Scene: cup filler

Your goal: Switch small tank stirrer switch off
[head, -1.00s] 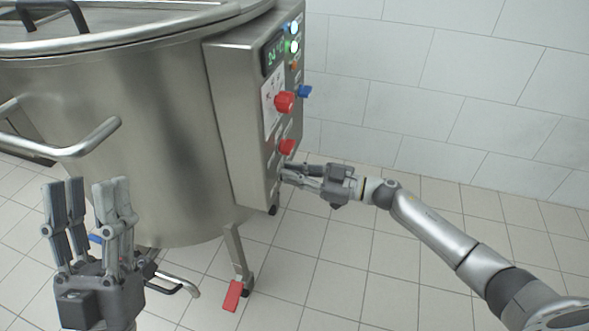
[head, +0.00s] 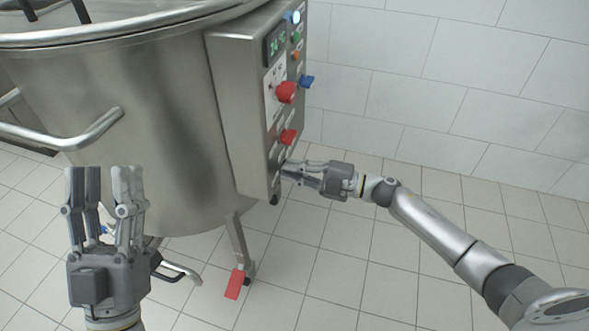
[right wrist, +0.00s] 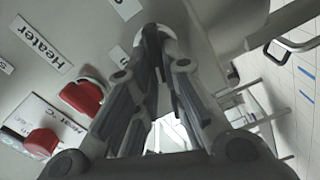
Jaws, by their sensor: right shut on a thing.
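The grey steel control box (head: 235,110) is fixed to the side of a large steel tank (head: 150,120). My right gripper (head: 285,168) is at the low end of its panel, below the lower red knob (head: 289,137). In the right wrist view, the right gripper's fingers (right wrist: 158,45) close together against the panel (right wrist: 95,30). They are shut on a switch there that the fingers mostly hide. My left gripper (head: 104,180) is open and empty in front of the tank, with its fingers pointing up.
The panel also bears a display (head: 275,45), an upper red knob (head: 286,92), a blue knob (head: 307,82) and small lamps (head: 294,17). A "Heater" label (right wrist: 42,42) shows in the wrist view. A tank handle (head: 75,138) sticks out at left. The tiled floor at right is clear.

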